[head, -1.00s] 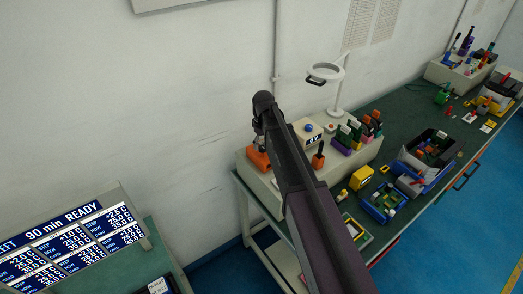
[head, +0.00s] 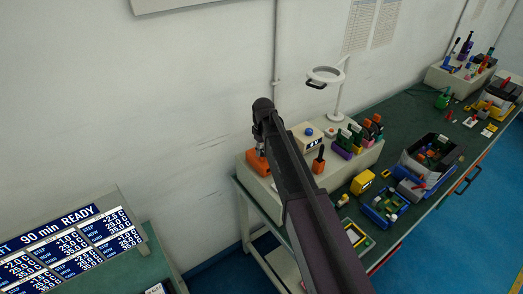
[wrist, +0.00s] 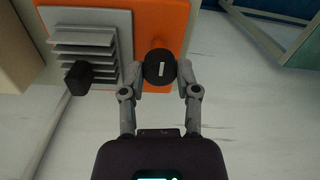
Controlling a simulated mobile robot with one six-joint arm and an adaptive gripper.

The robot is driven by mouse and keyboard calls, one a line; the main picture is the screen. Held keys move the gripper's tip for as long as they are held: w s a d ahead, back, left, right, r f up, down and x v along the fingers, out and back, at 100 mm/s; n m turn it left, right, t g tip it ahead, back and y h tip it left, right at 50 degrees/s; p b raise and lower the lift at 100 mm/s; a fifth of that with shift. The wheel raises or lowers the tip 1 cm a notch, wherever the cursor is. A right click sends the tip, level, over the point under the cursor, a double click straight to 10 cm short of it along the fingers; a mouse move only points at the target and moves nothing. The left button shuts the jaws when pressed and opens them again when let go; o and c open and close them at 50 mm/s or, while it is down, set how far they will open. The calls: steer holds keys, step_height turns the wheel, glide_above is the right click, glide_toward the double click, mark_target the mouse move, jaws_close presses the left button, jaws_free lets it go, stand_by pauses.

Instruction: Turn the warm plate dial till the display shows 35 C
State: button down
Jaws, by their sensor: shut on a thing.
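In the wrist view a round black dial (wrist: 160,68) with a short white mark sits on the orange face of the warm plate (wrist: 172,18). My gripper (wrist: 160,71) has its two grey fingers on opposite sides of the dial, shut on it. The white mark runs nearly upright in the picture. In the head view my arm crosses in front of the bench, and a bit of the orange warm plate (head: 257,163) shows beside it. The dial is hidden there. I cannot make out the warm plate's display in either view.
Grey fins (wrist: 88,40) and a black block (wrist: 82,79) lie left of the dial. In the head view a ring lamp (head: 326,76), a blue bin (head: 384,204) and tools stand on the bench. A board (head: 72,245) at lower left reads 90 min READY.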

steer(key=shift+a, duration=0.15)
steer(key=shift+s+m, duration=0.1)
steer(key=shift+m, duration=0.2)
steer(key=m, duration=0.7)
steer(key=shift+m, duration=0.3)
stand_by(0.5)
steer(key=shift+c, duration=1.7)
jaws_free()
